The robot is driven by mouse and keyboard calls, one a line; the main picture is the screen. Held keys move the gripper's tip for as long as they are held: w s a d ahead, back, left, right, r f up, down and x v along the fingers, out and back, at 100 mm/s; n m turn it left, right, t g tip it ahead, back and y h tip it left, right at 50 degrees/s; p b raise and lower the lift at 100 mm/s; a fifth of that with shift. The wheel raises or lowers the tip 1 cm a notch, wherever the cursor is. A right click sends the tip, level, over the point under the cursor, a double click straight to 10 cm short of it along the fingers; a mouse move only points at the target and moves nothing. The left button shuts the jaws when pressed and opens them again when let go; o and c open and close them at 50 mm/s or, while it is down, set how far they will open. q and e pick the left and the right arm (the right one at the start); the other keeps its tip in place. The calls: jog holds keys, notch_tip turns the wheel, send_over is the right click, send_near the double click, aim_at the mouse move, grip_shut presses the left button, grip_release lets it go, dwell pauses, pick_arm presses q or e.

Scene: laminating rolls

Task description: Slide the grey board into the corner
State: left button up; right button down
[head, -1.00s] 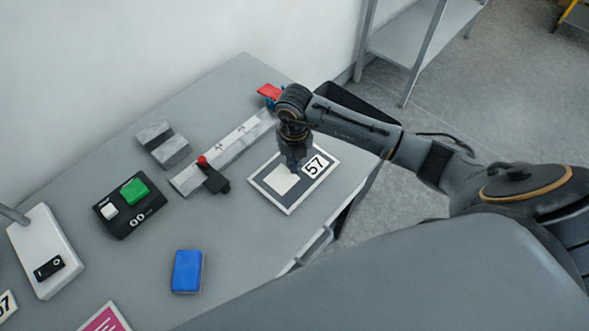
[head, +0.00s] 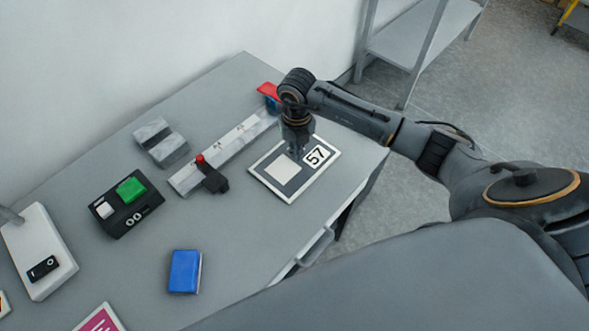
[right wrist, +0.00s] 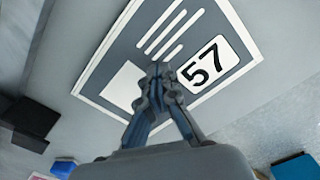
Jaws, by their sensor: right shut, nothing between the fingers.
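The grey board (head: 286,191) lies flat on the table's right part, with a white border, a pale square and a "57" label. It also shows in the right wrist view (right wrist: 112,62), with white stripes. My right gripper (head: 297,156) is shut and empty, pointing down at the board's face between the square and the label; I cannot tell whether it touches. Its fingertips show in the right wrist view (right wrist: 158,70). A pale rail (head: 240,142) runs behind the board, and a black stop with a red knob (head: 213,181) sits across it. The board is apart from the stop. My left gripper is out of view.
A red and blue item (head: 269,92) is at the rail's far end. A grey block (head: 161,143), a black button box (head: 127,207), a white switch box (head: 40,252) and a blue box (head: 185,272) stand left. Table between blue box and board is clear.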

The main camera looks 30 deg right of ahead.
jog(key=shift+w+d+f, duration=0.1)
jog(key=shift+d+f, duration=0.1)
jog(key=shift+w+d+b, duration=0.3)
jog(key=shift+w+d+r+b, duration=0.15)
jog(key=shift+w+d+b, duration=0.6)
jog(key=shift+w, duration=0.4)
jog(key=shift+w+d+b, duration=0.55)
jog(key=shift+w+d, duration=0.05)
jog(key=shift+w, duration=0.05)
jog(key=shift+d, duration=0.1)
jog(key=shift+w, duration=0.1)
jog(key=shift+w+d+b, duration=0.6)
jog(key=shift+w, duration=0.15)
jog(key=shift+w+d+b, duration=0.6)
jog(key=shift+w+b, duration=0.1)
jog(key=shift+w, duration=0.05)
